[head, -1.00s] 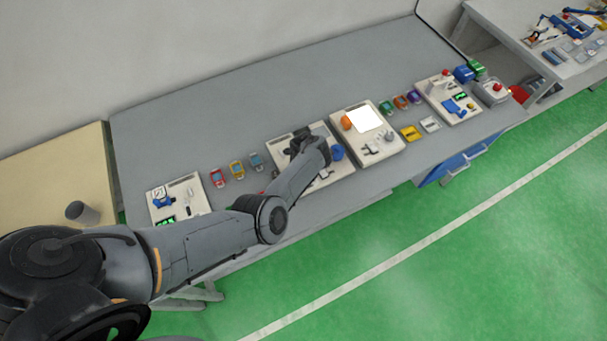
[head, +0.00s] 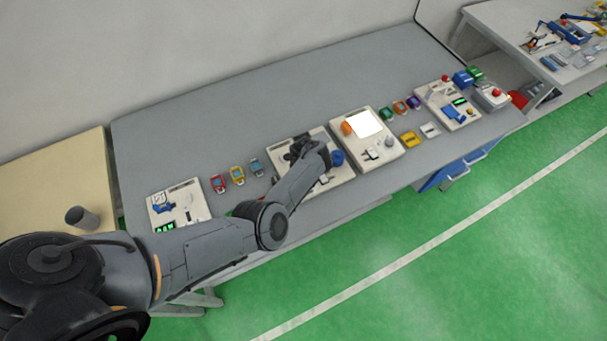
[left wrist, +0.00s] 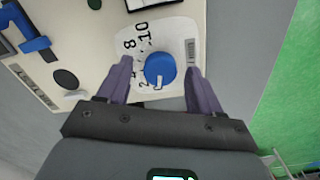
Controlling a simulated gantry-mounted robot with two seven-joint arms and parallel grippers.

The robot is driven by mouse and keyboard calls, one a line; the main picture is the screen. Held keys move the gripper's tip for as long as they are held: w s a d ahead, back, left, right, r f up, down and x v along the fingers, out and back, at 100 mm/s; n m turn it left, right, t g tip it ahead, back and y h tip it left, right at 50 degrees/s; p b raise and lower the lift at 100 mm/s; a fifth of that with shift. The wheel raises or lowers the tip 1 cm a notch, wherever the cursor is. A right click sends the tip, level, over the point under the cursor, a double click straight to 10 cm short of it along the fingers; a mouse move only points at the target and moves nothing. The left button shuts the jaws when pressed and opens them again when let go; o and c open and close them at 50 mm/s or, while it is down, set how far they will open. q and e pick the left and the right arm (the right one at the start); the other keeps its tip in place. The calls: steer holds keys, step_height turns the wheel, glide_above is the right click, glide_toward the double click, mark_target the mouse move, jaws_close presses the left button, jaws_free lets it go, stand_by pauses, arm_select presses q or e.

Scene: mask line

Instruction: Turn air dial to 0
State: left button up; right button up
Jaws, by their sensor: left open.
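The air dial (left wrist: 160,68) is a round blue knob on a white numbered plate (left wrist: 172,33). The 10 and 8 are clear in the left wrist view; the lower numbers are small and partly hidden by a finger. A small white mark shows on the knob's side nearest my gripper. My left gripper (left wrist: 159,70) is open, with one finger on each side of the dial; I cannot tell whether they touch it. In the head view the dial (head: 337,157) shows just right of my left gripper (head: 318,158). My right gripper is not in view.
The dial's panel (head: 342,174) sits on a long grey bench (head: 250,110). A panel with a white screen (head: 365,123) stands to its right. Small coloured devices (head: 237,175) lie to its left. The back of the bench is clear.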

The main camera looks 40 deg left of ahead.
arm_select(q)
step_height(320, 180, up, 10)
steer(key=p, duration=0.3)
steer(key=shift+r, duration=0.25)
